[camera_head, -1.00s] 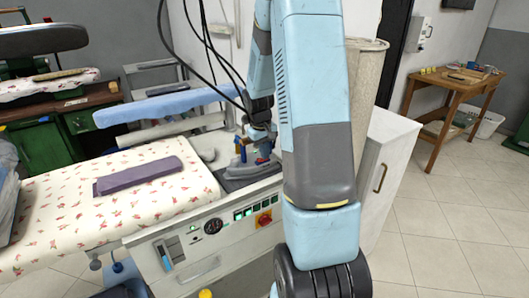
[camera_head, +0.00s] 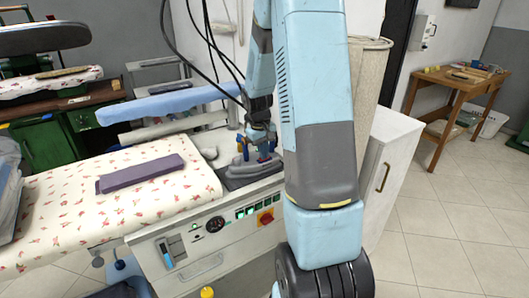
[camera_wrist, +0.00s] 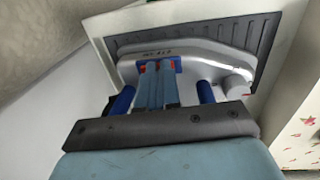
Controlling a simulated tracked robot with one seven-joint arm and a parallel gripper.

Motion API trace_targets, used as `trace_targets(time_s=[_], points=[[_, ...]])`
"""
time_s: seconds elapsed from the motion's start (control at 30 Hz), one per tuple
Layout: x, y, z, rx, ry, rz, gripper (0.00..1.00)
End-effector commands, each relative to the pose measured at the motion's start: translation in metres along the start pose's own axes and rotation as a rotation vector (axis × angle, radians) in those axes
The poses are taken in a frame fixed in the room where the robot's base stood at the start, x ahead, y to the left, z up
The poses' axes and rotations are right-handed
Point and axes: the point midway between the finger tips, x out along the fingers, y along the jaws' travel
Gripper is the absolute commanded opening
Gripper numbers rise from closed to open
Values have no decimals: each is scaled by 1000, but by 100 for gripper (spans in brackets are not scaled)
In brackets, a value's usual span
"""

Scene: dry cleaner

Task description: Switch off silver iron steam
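The silver iron (camera_wrist: 205,60) fills the upper middle of the wrist view, with blue handle parts (camera_wrist: 122,100) to the left and right of my fingers. My gripper (camera_wrist: 158,64) reaches over it, its two light-blue fingers side by side with almost no gap. Their tips are at a small blue-and-red area on the iron's top. I cannot tell whether they touch it, and they partly hide it. In the head view the iron (camera_head: 240,168) sits at the right end of the ironing station, with my gripper (camera_head: 262,150) just above it.
The iron rests on a dark ribbed pad (camera_wrist: 125,40). The floral ironing board (camera_head: 70,215) holds a folded purple cloth (camera_head: 140,173). The front panel has a red switch (camera_head: 265,217). Cables hang behind.

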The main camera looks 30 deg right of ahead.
Motion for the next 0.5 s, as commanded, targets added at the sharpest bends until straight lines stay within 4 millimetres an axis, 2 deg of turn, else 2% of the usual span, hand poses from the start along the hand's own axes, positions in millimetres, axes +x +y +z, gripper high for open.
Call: trace_targets(time_s=[0.03,0.17,0.5], points=[[1,-5,2,-5,-7,-6,0],[-15,-4,1,-5,-2,-3,0],[-82,-1,0,-1,5,1,0]])
